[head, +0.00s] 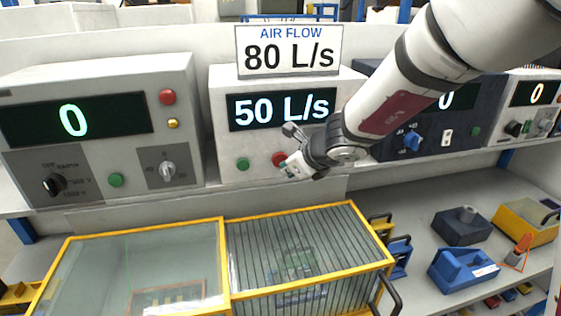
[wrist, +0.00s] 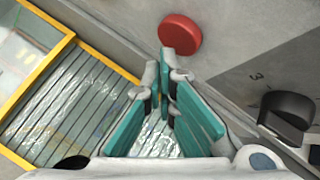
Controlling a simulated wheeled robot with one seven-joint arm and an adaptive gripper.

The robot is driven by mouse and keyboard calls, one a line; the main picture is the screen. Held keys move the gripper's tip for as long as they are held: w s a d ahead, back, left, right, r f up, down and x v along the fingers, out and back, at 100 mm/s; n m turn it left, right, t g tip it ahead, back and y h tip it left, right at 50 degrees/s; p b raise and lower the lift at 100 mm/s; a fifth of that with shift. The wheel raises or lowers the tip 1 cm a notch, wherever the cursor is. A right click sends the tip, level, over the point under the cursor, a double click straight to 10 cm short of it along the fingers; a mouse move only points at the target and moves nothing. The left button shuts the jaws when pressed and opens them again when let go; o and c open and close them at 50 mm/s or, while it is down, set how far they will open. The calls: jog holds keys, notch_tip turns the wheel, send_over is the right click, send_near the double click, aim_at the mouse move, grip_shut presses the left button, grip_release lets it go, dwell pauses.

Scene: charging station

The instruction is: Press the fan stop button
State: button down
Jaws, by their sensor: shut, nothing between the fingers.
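The fan unit (head: 220,112) is the pale box in the middle of the head view, with a lit display (head: 284,110) reading 50 L/s. Low on its front are a green button (head: 242,164) and a round red button (head: 279,159), partly covered by my gripper (head: 289,168).
A sign (head: 289,48) above the unit reads AIR FLOW 80 L/s. A grey instrument (head: 90,75) on the left shows 0 and has its own red (head: 167,97) and green buttons. Yellow-framed glass cases (head: 222,255) stand below. A dark instrument with a blue knob (head: 412,141) is to the right.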

jog(key=shift+w+a, duration=0.15)
jog(key=shift+w, duration=0.45)
dwell(0.7)
jog(key=shift+s, duration=0.1)
dwell(0.4)
jog(key=shift+s+d, duration=0.2)
jog(key=shift+s, duration=0.45)
jog(key=shift+s+d+b, duration=0.25)
jog(key=shift+s+b, duration=0.1)
jog(key=shift+s, duration=0.45)
jog(key=shift+s+d+b, duration=0.2)
jog(key=shift+s+b, duration=0.1)
jog(key=shift+s, duration=0.5)
jog(key=shift+s+d+b, duration=0.25)
jog(key=shift+s+b, duration=0.1)
jog(key=shift+s, duration=0.45)
